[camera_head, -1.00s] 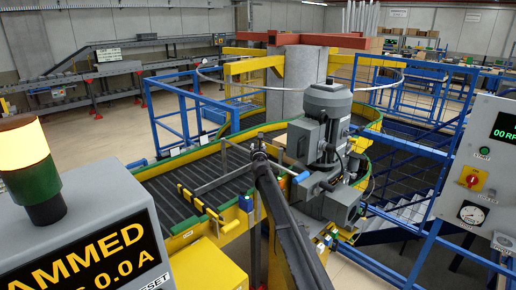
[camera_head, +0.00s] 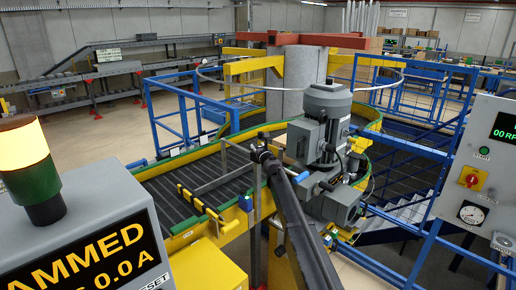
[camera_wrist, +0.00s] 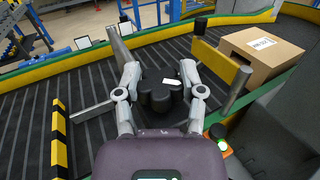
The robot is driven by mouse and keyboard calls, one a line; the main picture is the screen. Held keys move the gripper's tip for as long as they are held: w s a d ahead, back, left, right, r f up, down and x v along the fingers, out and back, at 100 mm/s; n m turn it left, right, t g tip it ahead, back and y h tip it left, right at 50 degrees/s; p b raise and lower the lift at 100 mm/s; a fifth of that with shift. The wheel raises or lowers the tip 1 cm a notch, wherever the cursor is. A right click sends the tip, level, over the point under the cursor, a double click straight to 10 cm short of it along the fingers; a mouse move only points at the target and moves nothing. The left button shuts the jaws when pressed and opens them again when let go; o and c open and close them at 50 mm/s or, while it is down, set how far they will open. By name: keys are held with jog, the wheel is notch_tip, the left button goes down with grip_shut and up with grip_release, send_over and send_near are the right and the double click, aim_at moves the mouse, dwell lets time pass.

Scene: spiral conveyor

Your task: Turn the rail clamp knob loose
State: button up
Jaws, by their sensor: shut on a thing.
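The rail clamp knob (camera_wrist: 157,98) is a black lobed knob with a small white mark on top. It sits in the middle of the wrist view, between the two grey fingers of my gripper (camera_wrist: 160,82). The fingers are shut on it from left and right. In the head view my gripper (camera_head: 262,152) is over the conveyor, at the end of the grey guide rail (camera_head: 222,179). The knob cannot be made out there, hidden by my gripper and arm.
A cardboard box (camera_wrist: 262,55) sits on the dark slatted conveyor (camera_wrist: 85,85), up against a yellow bar (camera_wrist: 213,61). A grey motor unit (camera_head: 327,150) stands close right of my gripper. A yellow-and-black striped bar (camera_head: 200,201) lies at the conveyor's near side.

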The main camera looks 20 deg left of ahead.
jog(key=o, duration=1.2)
jog(key=shift+w, duration=0.15)
jog(key=shift+c, duration=0.2)
jog(key=v, duration=1.2)
